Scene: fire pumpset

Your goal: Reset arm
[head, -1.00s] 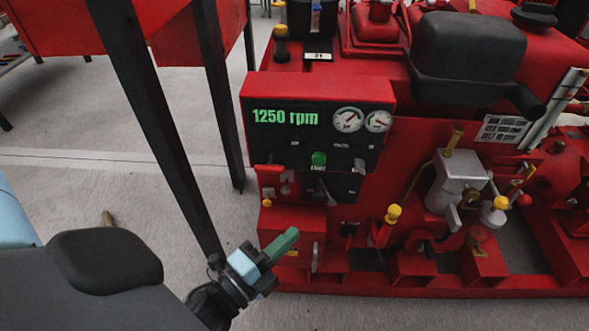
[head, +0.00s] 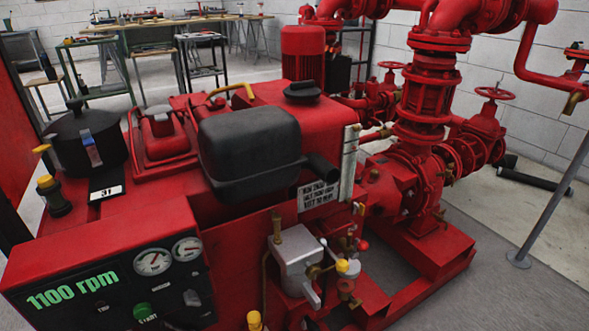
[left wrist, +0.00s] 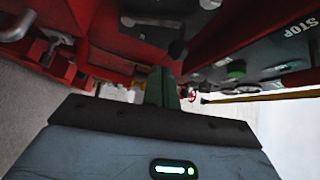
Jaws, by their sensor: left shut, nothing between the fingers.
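My left gripper (left wrist: 162,86) shows in the left wrist view, with its green fingers together and nothing between them. It points toward the red pumpset, close to a panel with a green button (left wrist: 236,70) and the word STOP. I cannot tell whether it touches anything. Neither of my arms shows in the head view now. There, the control panel (head: 110,292) reads 1100 rpm at the lower left, with two round gauges (head: 170,256) and a green START button (head: 145,312) at the bottom edge.
The red engine with its black tank (head: 250,150) fills the middle. Red pump pipework and valves (head: 428,95) stand behind at the right, with a grey post (head: 552,195) beside them. Workbenches (head: 160,35) line the back. Open floor (head: 520,270) lies at the lower right.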

